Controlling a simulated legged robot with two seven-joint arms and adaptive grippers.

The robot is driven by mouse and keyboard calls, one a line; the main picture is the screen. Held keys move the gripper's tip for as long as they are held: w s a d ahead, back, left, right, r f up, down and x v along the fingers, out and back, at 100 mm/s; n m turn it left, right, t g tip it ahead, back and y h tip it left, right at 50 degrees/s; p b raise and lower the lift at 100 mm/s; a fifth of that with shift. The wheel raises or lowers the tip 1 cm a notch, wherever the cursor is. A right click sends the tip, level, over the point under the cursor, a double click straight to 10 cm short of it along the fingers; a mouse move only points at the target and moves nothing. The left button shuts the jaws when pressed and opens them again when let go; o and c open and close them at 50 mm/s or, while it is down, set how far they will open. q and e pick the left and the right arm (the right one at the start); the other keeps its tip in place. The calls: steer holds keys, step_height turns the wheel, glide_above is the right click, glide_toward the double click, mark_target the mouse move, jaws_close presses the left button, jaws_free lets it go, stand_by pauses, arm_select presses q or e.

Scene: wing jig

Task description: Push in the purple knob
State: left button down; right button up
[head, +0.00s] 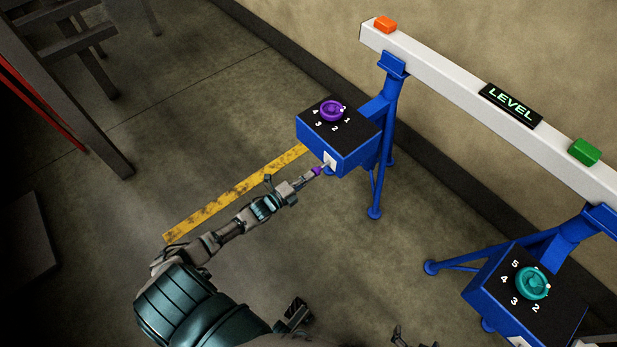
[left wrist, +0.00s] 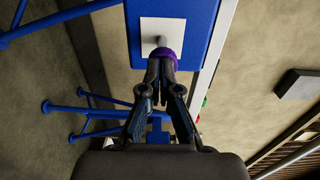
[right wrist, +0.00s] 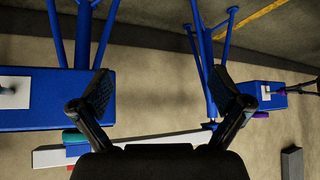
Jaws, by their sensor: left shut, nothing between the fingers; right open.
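The purple knob (left wrist: 171,57) sits on a metal stem that comes out of a white plate (left wrist: 160,34) on the blue box's side. It also shows in the head view (head: 317,171), below the purple dial (head: 331,111) on the box top. My left gripper (left wrist: 159,64) is shut with nothing between its fingers. Its fingertips are right at the knob and partly cover it; I cannot tell whether they touch. The left gripper also shows in the head view (head: 307,178). My right gripper (right wrist: 160,95) is open and empty, away from the purple knob.
A second blue box (head: 487,291) with a teal dial (head: 532,283) stands at the lower right. A white beam (head: 440,80) on blue stands carries an orange block (head: 385,25), a LEVEL sign (head: 510,105) and a green block (head: 584,152). A yellow floor stripe (head: 235,194) runs behind my left arm.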

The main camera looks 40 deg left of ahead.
mark_target(315, 171)
arm_select(q)
steer(key=b+x, duration=0.1)
steer(key=x, duration=0.2)
steer(key=shift+w+f, duration=0.1)
steer(key=shift+w, duration=0.2)
steer(key=shift+r, duration=0.25)
arm_select(e)
steer(key=w+t, duration=0.1)
steer(key=w+a+r, duration=0.1)
steer(key=w+r+t, duration=0.1)
steer(key=shift+a+t, duration=0.25)
steer(key=shift+t, duration=0.05)
steer(key=shift+s+a, duration=0.1)
